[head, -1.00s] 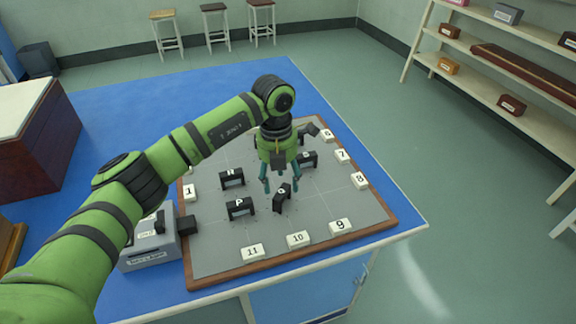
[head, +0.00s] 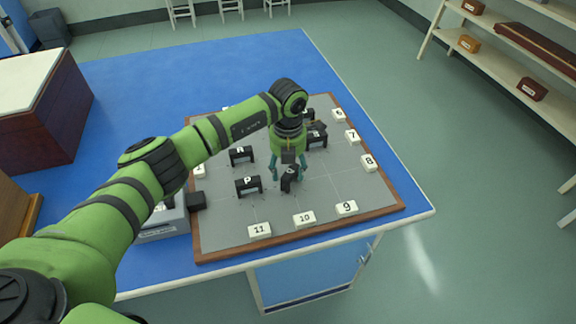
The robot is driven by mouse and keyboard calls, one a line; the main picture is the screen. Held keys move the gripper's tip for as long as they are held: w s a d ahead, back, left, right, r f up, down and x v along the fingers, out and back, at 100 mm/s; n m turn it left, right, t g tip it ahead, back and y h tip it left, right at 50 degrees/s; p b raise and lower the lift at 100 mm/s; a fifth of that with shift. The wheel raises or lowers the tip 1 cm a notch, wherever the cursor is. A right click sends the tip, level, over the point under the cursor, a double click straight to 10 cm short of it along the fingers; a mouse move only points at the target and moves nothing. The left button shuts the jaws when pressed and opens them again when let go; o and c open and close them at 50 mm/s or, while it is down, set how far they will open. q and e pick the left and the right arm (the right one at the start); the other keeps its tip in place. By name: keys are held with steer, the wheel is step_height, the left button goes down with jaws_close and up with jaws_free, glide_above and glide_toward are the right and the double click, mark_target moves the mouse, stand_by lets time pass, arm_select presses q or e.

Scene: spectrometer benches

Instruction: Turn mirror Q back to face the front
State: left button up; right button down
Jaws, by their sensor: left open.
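Mirror Q (head: 289,183) is a small black block with a pale letter, standing upright on the grey board (head: 330,185). It is turned at an angle compared with mirror P (head: 248,186) on its left. My left gripper (head: 288,177) points down over mirror Q, with its teal fingers apart on either side of the top of the mirror. I cannot tell whether the fingers touch it. The gripper partly hides what lies behind. My right gripper is not in view.
Mirror R (head: 241,155) and another black mirror (head: 317,139) stand farther back. White number blocks such as 10 (head: 304,219) and 8 (head: 369,163) line the board's edge. A grey device (head: 163,222) stands left of the board. The board in front of Q is clear.

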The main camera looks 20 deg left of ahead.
arm_select(q)
steer(key=c, duration=1)
steer(key=shift+c, duration=0.7)
steer(key=m+b, duration=0.3)
steer(key=b, duration=0.1)
steer(key=shift+w+f+m, duration=0.2)
steer(key=shift+f+m, duration=0.05)
steer(key=shift+m, duration=0.05)
steer(key=m+b, duration=0.2)
steer(key=m, duration=0.1)
steer(key=shift+r+b, duration=0.1)
steer(key=shift+b, duration=0.25)
steer(key=shift+d+r+m+b, duration=0.1)
steer(key=shift+m+b, duration=0.65)
steer(key=shift+m, duration=0.45)
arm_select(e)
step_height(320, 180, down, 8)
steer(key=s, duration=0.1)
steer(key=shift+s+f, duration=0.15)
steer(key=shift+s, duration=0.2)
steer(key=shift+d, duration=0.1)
arm_select(q)
steer(key=shift+w, duration=0.1)
